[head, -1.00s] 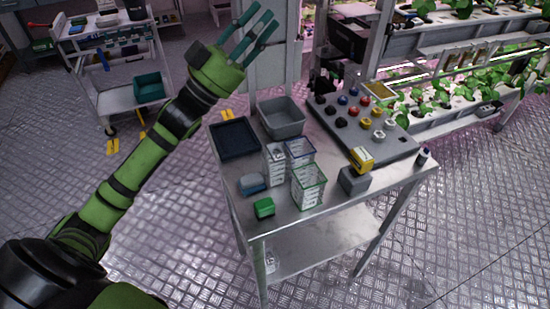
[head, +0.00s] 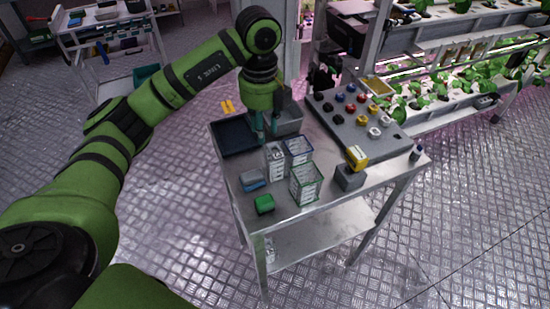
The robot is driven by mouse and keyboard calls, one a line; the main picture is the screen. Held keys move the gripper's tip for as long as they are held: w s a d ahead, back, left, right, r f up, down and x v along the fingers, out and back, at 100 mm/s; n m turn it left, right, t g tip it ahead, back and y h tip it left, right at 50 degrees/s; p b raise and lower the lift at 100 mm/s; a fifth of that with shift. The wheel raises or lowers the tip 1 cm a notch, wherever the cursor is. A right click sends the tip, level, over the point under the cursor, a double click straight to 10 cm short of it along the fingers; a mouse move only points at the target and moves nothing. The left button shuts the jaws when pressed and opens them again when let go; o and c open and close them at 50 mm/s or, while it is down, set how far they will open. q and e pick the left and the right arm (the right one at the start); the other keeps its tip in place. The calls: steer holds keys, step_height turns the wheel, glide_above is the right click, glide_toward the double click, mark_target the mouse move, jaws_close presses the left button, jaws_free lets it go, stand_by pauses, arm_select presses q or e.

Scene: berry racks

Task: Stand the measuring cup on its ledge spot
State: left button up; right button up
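Clear cup-like containers with white markings stand upright on the metal cart: one with a white-grey rim (head: 275,162), one with a blue rim (head: 298,149) behind it, and one with a green rim (head: 305,187) in front. I cannot tell which is the measuring cup. A ledge spot is not clearly recognisable. My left gripper (head: 268,140) points down just behind the containers, in front of the grey bin. Its teal fingers look apart, with nothing visible between them. Whether it touches a container cannot be told. My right gripper is out of view.
The cart (head: 330,200) also bears a dark tray (head: 234,137), a grey bin (head: 289,120), a panel of coloured knobs (head: 393,147), a grey block (head: 350,177) with a yellow item (head: 357,157), and blue (head: 252,181) and green (head: 264,204) pieces. Its front right is clear.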

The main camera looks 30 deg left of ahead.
mark_target(266, 150)
arm_select(q)
steer(key=f+p, duration=0.1)
steer(key=f, duration=0.1)
steer(key=f+p, duration=0.1)
steer(key=f, duration=0.1)
steer(key=f+p, duration=0.1)
steer(key=f, duration=0.1)
steer(key=shift+s+d, duration=0.25)
steer(key=shift+d, duration=0.1)
steer(key=shift+f, duration=0.45)
jaws_close()
